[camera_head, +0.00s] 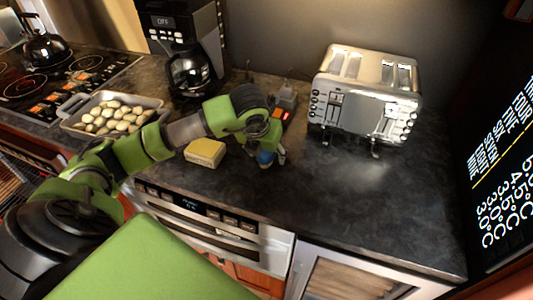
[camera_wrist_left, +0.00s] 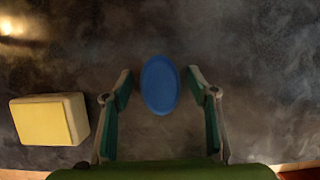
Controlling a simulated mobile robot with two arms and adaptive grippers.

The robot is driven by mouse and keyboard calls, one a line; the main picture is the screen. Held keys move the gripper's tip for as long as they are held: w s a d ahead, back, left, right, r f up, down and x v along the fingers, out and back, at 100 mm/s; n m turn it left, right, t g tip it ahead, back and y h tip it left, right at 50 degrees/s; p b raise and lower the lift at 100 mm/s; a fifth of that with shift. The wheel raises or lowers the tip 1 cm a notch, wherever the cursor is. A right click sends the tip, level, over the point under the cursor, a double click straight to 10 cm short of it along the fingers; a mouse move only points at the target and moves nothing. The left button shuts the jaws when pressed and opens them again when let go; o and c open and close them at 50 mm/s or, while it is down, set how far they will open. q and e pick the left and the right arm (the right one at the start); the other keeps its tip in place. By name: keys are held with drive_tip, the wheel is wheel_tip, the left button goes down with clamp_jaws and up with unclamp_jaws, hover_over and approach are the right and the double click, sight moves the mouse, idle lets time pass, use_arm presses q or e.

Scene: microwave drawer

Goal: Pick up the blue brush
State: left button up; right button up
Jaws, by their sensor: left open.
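The blue brush (camera_wrist_left: 160,85) shows in the left wrist view as a blue oval on the dark countertop. It lies between and slightly beyond the two fingertips of my left gripper (camera_wrist_left: 160,88), which is open with a finger on either side of it. In the head view a small blue part of the brush (camera_head: 265,157) shows under my left gripper (camera_head: 268,160), which points down at the counter. Most of the brush is hidden there by the gripper. I cannot tell whether the fingers touch it. My right gripper is not in view.
A yellow sponge (camera_head: 205,152) lies left of the gripper, also in the left wrist view (camera_wrist_left: 48,120). A toaster (camera_head: 367,95) stands right, a coffee maker (camera_head: 190,50) behind, and a tray of pale round items (camera_head: 72,127) left. The counter's right part (camera_head: 390,200) is clear.

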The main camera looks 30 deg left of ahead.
use_arm(q)
drive_tip(key=c, duration=1.2)
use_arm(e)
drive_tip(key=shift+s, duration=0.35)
use_arm(q)
drive_tip(key=shift+r, duration=0.15)
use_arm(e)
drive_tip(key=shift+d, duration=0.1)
use_arm(q)
drive_tip(key=shift+r, duration=0.25)
wheel_tip(320, 180, up, 2)
drive_tip(key=shift+r+b, duration=0.1)
drive_tip(key=shift+b, duration=0.25)
drive_tip(key=s+a+r+b, duration=0.7)
drive_tip(key=s+r, duration=0.3)
drive_tip(key=s, duration=0.1)
drive_tip(key=shift+s+a, duration=0.35)
drive_tip(key=shift+a, duration=0.05)
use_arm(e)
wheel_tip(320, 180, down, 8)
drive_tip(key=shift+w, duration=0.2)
